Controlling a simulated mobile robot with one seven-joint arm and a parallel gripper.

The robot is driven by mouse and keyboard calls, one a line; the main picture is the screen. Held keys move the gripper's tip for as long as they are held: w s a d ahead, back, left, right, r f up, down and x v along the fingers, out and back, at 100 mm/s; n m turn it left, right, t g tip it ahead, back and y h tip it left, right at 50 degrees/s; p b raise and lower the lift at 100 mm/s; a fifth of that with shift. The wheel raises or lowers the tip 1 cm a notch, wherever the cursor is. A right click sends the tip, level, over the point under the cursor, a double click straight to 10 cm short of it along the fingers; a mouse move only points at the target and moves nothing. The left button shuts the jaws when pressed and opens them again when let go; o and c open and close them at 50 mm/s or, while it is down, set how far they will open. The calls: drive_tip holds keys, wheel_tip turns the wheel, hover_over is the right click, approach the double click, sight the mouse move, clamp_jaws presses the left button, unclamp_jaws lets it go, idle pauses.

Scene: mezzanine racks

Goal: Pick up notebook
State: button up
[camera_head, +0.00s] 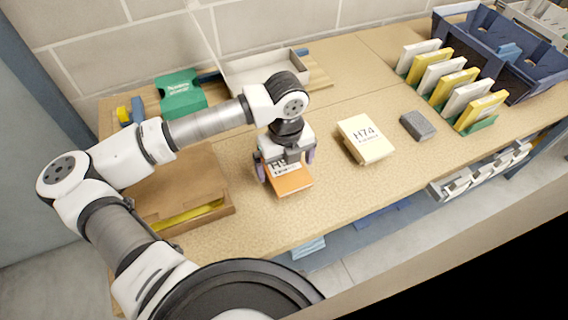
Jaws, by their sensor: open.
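An orange and white book-like item (291,181), which may be the notebook, lies on the wooden worktop (240,215). Its white part carries dark print, partly hidden by my gripper (287,170). My gripper points down over this item, with its two fingers apart, one on each side of it. I cannot tell whether the fingers touch it. A thick cream block marked H74 (366,139) lies to the right, apart from my gripper; it too looks like a book or pad.
A green box (180,92) and a white tray (262,70) are behind. A grey block (418,125), a rack of upright yellow and white cards (452,85) and blue bins (500,50) are right.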

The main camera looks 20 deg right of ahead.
drive_tip(key=c, duration=1)
drive_tip(key=shift+r, duration=0.15)
